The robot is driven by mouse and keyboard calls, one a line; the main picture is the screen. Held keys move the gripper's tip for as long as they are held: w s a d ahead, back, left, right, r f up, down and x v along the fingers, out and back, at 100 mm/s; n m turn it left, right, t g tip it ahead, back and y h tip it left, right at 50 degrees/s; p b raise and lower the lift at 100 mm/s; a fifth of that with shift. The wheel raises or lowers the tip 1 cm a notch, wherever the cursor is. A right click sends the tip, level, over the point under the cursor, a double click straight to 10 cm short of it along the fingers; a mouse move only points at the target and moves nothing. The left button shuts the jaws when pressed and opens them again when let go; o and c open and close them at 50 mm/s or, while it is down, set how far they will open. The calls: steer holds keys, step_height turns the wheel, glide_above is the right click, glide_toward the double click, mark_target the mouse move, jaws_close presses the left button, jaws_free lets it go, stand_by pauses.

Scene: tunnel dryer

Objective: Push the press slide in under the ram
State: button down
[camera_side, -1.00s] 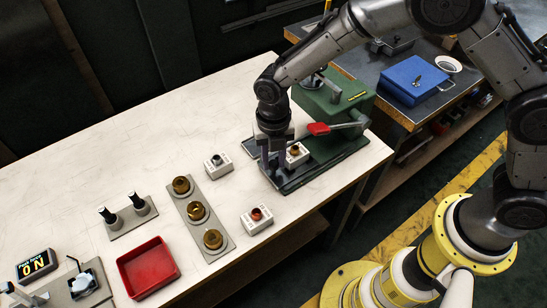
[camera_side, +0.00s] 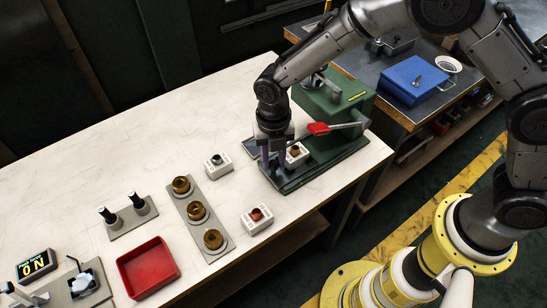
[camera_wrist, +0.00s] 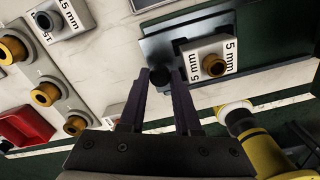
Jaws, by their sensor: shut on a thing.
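The green press (camera_side: 338,97) stands at the right end of the white table on a dark base plate (camera_side: 335,158). Its red-tipped lever (camera_side: 319,128) sticks out to the front. The press slide (camera_wrist: 158,48) shows in the wrist view as a grey plate carrying a white block (camera_wrist: 226,47) marked 5 mm with a brass-coloured bushing. The block also shows in the side view (camera_side: 297,155), on the near left part of the base, out from the ram. My gripper (camera_wrist: 160,76) points down and is shut on a dark round knob (camera_wrist: 158,74) at the slide's outer end.
Left of the press stand two white blocks, one rear (camera_side: 218,165) and one front (camera_side: 257,220). A grey plate (camera_side: 216,190) holds brass rings. A red tray (camera_side: 148,267) and a plate with two black pegs (camera_side: 131,217) lie farther left. A blue box (camera_side: 413,80) sits on the bench behind.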

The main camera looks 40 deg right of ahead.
mark_target(299, 144)
steer(key=shift+r, duration=0.1)
stand_by(0.5)
steer(key=d, duration=0.7)
steer(key=shift+d, duration=0.3)
steer(key=c, duration=0.9)
jaws_free()
step_height(299, 144, up, 14)
